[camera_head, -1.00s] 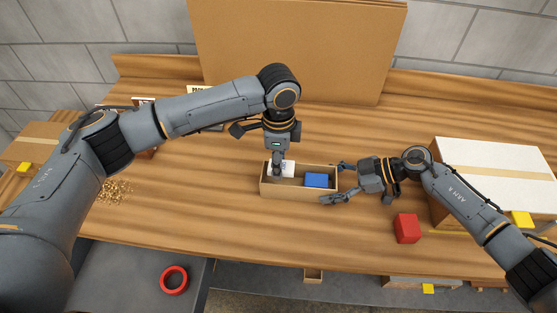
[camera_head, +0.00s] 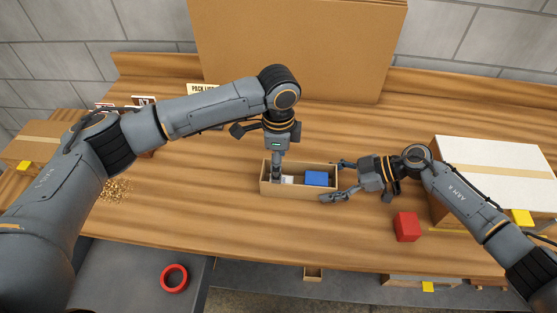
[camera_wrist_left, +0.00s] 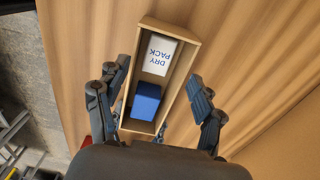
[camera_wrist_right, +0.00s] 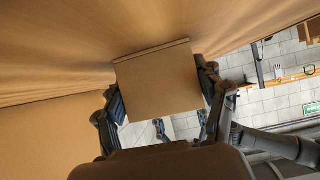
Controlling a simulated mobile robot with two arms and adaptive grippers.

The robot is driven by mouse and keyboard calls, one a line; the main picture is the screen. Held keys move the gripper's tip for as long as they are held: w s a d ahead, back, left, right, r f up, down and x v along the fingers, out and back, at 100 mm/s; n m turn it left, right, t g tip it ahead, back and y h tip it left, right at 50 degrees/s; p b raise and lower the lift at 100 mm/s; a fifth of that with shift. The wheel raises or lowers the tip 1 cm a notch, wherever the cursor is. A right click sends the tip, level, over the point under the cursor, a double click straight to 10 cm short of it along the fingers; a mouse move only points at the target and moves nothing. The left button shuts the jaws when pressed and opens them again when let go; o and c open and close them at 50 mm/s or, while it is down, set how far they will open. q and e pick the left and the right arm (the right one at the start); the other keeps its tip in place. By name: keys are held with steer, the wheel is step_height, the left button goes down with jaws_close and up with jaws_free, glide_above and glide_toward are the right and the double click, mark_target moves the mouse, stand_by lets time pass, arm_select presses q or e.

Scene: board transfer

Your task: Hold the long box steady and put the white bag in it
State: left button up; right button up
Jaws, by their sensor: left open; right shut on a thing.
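The long box (camera_head: 300,193) is an open, narrow cardboard box on the table. The white bag (camera_head: 287,180), marked "DRY PACK" in the left wrist view (camera_wrist_left: 159,55), lies inside its left part in the head view. A blue block (camera_head: 316,179) sits in the right part. My left gripper (camera_head: 277,178) points down at the box's left end, with open fingers, beside the bag and partly hiding it. My right gripper (camera_head: 335,182) is shut on the box's right end, a finger on each long side; the right wrist view shows the box (camera_wrist_right: 160,85) between the fingers.
A red cube (camera_head: 407,227) stands near my right forearm, and a large white-topped carton (camera_head: 490,175) is at the right. A tall cardboard panel (camera_head: 300,50) stands behind. Table behind the long box is clear. A red ring (camera_head: 174,279) lies on the grey surface below.

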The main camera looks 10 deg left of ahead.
arm_select(q)
steer(key=shift+r, duration=0.1)
step_height(320, 180, up, 12)
stand_by(0.4)
stand_by(0.4)
arm_select(e)
steer(key=o, duration=1)
steer(key=shift+o, duration=0.3)
steer(key=shift+d+r, duration=0.1)
steer(key=shift+p+v, duration=1.1)
steer(key=shift+v, duration=0.85)
steer(key=shift+p+v, duration=0.8)
steer(key=shift+v, duration=1.15)
arm_select(q)
step_height(320, 180, up, 4)
steer(key=shift+f, duration=0.2)
